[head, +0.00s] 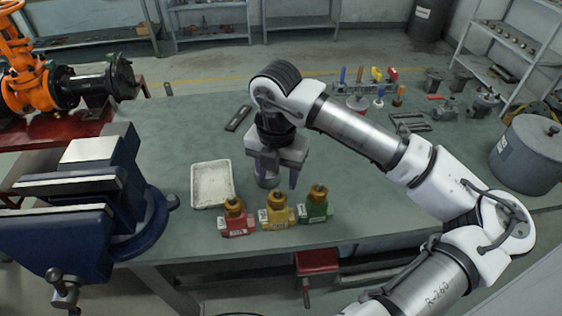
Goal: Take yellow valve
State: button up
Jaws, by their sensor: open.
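The yellow valve (276,217) stands on the green workbench, in the middle of a row of three small valves with brass-coloured tops. The red valve (236,222) is on its left and the green valve (315,208) on its right. My gripper (279,180) points down above the bench, behind the yellow valve in this view, with its fingers apart and nothing seen between them. It appears clear of the valves. How high its fingertips are over the bench is hard to tell.
A white tray (195,188) lies left of my gripper. A large blue vise (122,205) stands at the left. Small tools (372,82) and metal parts (484,103) sit at the back right, with a grey pot (528,158) at the right edge. The bench behind the tray is mostly clear.

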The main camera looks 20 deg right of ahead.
aim_at(277, 191)
jog(key=shift+s+a+f, duration=0.1)
jog(key=shift+s+f, duration=0.05)
jog(key=shift+f, duration=0.7)
notch_tip(277, 191, down, 3)
jog(key=shift+f+b, duration=0.2)
jog(key=shift+b, duration=1.05)
jog(key=f+b, duration=0.1)
jog(key=b, duration=0.2)
jog(key=shift+f, duration=0.4)
jog(key=shift+b, duration=0.3)
jog(key=c, duration=1)
